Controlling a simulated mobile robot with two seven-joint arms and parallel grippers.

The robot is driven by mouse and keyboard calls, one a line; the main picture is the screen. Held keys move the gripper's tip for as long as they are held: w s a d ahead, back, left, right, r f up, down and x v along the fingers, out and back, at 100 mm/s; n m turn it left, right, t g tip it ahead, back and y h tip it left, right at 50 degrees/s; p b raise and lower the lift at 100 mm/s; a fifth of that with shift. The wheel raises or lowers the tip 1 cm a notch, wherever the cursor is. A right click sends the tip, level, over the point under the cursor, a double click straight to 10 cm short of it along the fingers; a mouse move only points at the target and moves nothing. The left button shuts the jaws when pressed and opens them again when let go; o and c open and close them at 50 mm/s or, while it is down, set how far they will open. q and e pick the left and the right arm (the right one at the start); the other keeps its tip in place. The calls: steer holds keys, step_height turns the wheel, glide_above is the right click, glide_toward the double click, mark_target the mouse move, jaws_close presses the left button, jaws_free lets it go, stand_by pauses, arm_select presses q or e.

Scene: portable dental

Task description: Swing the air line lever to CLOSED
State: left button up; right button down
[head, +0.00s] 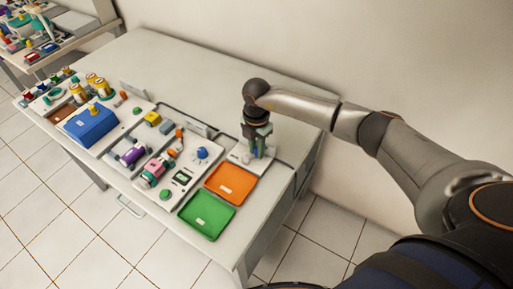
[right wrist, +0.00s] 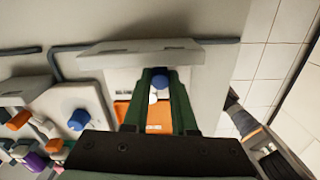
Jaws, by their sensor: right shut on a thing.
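My right gripper (head: 259,143) points down over a pale block (head: 244,160) at the right end of the table. The fingers and wrist hide most of the lever in the head view. I cannot read any OPEN or CLOSED marking, so the lever's exact angle is unclear. My left gripper is not in view.
An orange tray (head: 247,190) and a green tray (head: 207,230) lie in front of the block. A unit with a blue knob (head: 202,153) stands left of it. Farther left are several small devices and a blue box (head: 91,125). The table's back middle is clear.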

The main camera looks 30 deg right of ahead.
steer(key=shift+w+a+f+n+b, duration=0.1)
steer(key=shift+w+n+b, duration=0.35)
steer(key=shift+n+b, duration=0.6)
steer(key=n, duration=0.1)
steer(key=n+b, duration=0.1)
steer(key=w+n, duration=0.1)
steer(key=n, duration=0.1)
steer(key=shift+a+b, duration=0.3)
steer(key=shift+b, duration=0.05)
steer(key=n+b, duration=0.1)
steer(key=n, duration=0.2)
steer(key=shift+w+a+b, duration=0.35)
steer(key=shift+w, duration=0.05)
steer(key=shift+w+a+n+b, duration=0.15)
steer(key=shift+n+b, duration=0.1)
steer(key=shift+n, duration=0.35)
steer(key=shift+a+n+b, duration=0.15)
steer(key=shift+n+b, duration=0.05)
steer(key=shift+n, duration=0.35)
steer(key=c, duration=0.7)
jaws_free()
